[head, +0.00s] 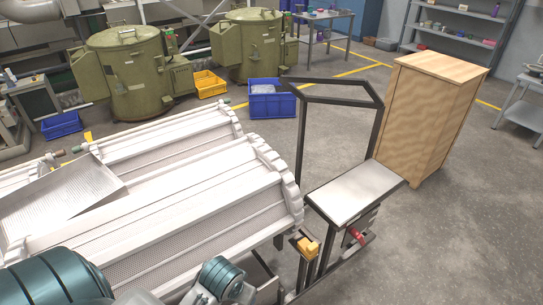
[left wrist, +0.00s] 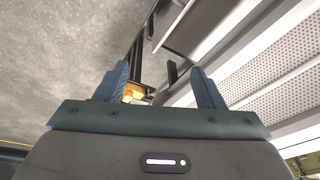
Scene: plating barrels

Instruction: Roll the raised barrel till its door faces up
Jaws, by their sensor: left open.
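The nearest white barrel (head: 165,215), ribbed with perforated panels, lies on its side at the lower left of the head view. A toothed white rim closes its right end. A flat perforated panel (head: 62,195) rests tilted on its left part; I cannot tell whether it is the door. The barrel's perforated side (left wrist: 275,98) also fills the right of the left wrist view. My left gripper (left wrist: 155,70) is open and empty, with the barrel beside it to the right. Its fingers are out of sight in the head view. My right gripper is not in view.
Another white barrel (head: 160,140) lies behind. A dark metal frame with a pale shelf (head: 355,190), yellow block (head: 308,247) and red knob (head: 355,236) stands at the right end. A wooden cabinet (head: 425,115) and blue crate (head: 272,103) stand beyond. Floor at lower right is clear.

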